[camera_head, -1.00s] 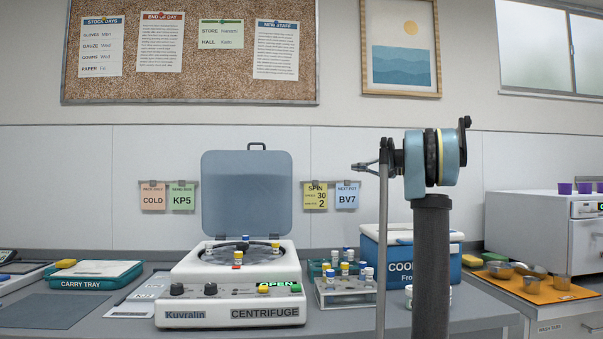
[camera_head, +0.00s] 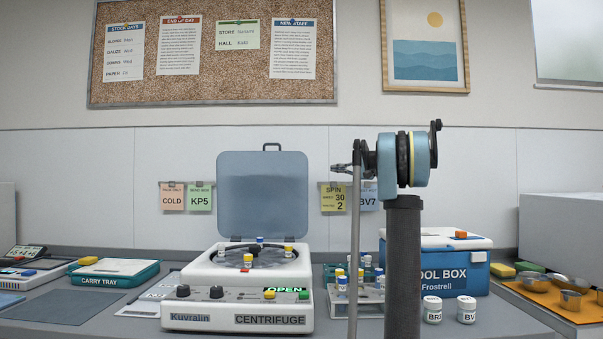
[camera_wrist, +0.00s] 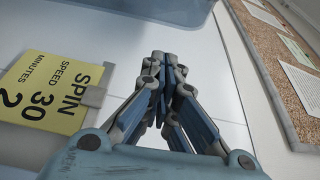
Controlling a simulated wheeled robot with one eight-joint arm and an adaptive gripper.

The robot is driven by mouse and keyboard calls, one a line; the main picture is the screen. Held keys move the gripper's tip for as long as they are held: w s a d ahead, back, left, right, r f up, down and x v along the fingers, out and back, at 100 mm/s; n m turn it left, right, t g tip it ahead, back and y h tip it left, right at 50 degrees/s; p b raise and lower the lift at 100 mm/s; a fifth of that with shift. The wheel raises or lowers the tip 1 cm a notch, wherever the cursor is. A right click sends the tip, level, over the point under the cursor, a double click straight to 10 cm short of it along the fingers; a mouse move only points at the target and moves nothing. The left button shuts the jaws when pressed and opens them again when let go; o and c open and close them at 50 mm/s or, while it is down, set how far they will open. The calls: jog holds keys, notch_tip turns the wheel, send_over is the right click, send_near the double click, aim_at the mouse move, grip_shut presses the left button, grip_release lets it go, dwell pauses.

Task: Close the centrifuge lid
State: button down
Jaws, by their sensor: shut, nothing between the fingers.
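The centrifuge (camera_head: 240,300) stands on the counter, left of my arm. Its blue-grey lid (camera_head: 262,193) is open and upright behind the bowl, with a dark handle (camera_head: 272,147) on its top edge. The rotor (camera_head: 247,259) holds several capped tubes, and the small display (camera_head: 283,289) reads OPEN. My gripper (camera_head: 338,169) is raised right of the lid, apart from it, and points left. In the wrist view my gripper (camera_wrist: 165,62) is shut and empty, with a blue-grey edge of the lid (camera_wrist: 130,14) beyond the fingertips.
Right of the centrifuge is a tube rack (camera_head: 342,296), partly hidden by my arm. The cool box (camera_head: 455,270) and two white jars (camera_head: 466,309) stand further right. The carry tray (camera_head: 113,273) lies left. Yellow spin card (camera_head: 333,199) hangs behind my gripper.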

jog(key=shift+a, duration=0.45)
jog(key=shift+a, duration=0.1)
jog(key=x, duration=0.9)
jog(key=shift+a, duration=0.35)
jog(key=shift+w, duration=0.1)
